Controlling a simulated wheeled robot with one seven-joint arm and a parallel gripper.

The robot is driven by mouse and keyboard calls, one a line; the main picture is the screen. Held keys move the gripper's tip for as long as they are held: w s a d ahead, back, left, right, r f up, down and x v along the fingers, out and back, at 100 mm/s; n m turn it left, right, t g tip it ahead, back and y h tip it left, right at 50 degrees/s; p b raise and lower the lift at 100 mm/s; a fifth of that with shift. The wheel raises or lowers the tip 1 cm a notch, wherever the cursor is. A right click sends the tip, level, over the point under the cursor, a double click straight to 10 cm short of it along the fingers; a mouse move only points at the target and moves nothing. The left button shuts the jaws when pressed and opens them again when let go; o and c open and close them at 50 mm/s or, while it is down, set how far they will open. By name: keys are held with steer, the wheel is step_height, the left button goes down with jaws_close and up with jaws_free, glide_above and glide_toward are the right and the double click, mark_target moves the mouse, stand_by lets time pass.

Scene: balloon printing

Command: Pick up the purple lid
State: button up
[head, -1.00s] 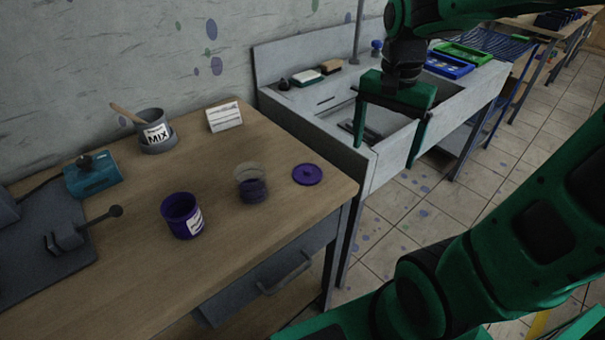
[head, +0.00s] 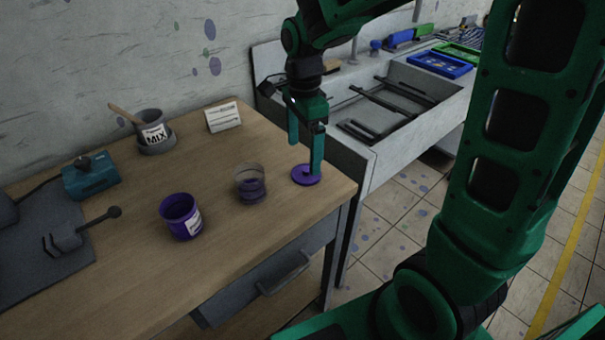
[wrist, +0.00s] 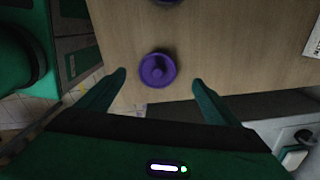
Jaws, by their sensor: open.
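The purple lid (head: 304,176) is a round disc with a small knob, lying flat on the wooden table near its right corner. In the wrist view the lid (wrist: 157,70) shows whole, between and beyond the two fingertips. My gripper (head: 304,158) is open and points down above the lid's area, with one finger overlapping the lid in the head view. In the wrist view my gripper (wrist: 158,78) has nothing between its fingers. I cannot tell the exact height of the fingertips above the table.
A glass cup with purple contents (head: 250,186) and a purple labelled jar (head: 181,217) stand left of the lid. The MIX pot (head: 152,133), a white card (head: 223,117) and a teal device (head: 91,178) are farther back. A grey sink (head: 366,165) adjoins the table's right side.

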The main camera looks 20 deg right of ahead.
mark_target(304, 170)
steer(key=shift+s+f, duration=0.15)
steer(key=shift+f, duration=1.25)
steer(key=shift+s+f, duration=0.15)
steer(key=shift+f, duration=1.2)
steer(key=c, duration=1.1)
